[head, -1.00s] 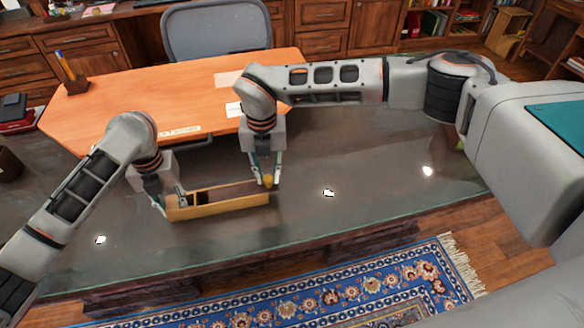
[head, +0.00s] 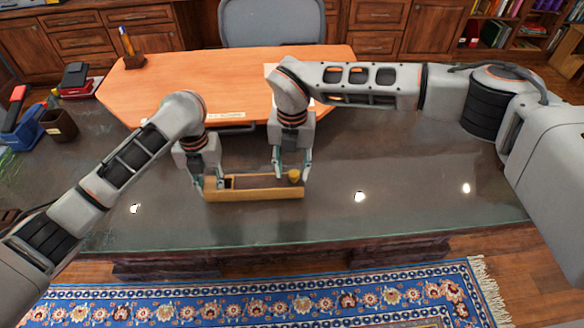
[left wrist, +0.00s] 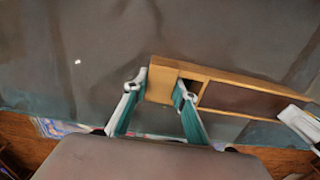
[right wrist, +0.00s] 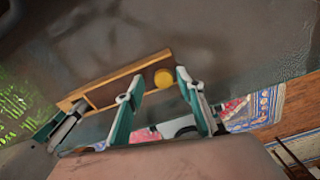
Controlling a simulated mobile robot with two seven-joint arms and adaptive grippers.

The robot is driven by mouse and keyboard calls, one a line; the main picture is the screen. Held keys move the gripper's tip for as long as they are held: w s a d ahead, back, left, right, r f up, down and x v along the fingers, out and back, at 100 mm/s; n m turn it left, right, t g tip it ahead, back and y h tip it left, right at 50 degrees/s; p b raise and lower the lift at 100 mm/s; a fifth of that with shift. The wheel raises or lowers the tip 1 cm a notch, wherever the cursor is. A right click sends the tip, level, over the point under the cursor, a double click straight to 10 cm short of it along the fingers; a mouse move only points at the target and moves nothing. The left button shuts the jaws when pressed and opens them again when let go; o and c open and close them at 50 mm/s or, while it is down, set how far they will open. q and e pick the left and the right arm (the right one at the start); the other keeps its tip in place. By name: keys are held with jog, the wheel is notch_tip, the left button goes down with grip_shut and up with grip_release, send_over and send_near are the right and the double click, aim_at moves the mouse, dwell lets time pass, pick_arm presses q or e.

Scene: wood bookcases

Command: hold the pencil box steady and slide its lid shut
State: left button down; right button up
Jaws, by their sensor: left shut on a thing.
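The pencil box (head: 255,194) is a long, narrow light-wood box on the dark glossy desk top. Its brown lid (head: 260,182) lies along the top, with a yellow knob (head: 293,175) near the right end. A small dark opening (left wrist: 190,88) shows between the lid and the box's left end. My left gripper (head: 208,184) is shut on that end, one finger on each side, as the left wrist view (left wrist: 158,89) shows. My right gripper (head: 292,178) is open, its fingers apart on either side of the knob. The knob also shows in the right wrist view (right wrist: 163,77).
An orange desk pad (head: 220,80) lies behind the box, with a pencil holder (head: 133,58) on its far left. A dark cup (head: 60,125) and a blue bin (head: 25,130) stand at the left. The desk right of the box is clear.

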notch_tip(320, 180, up, 12)
dwell(0.5)
pick_arm(q)
jog(key=c, duration=1.6)
grip_release()
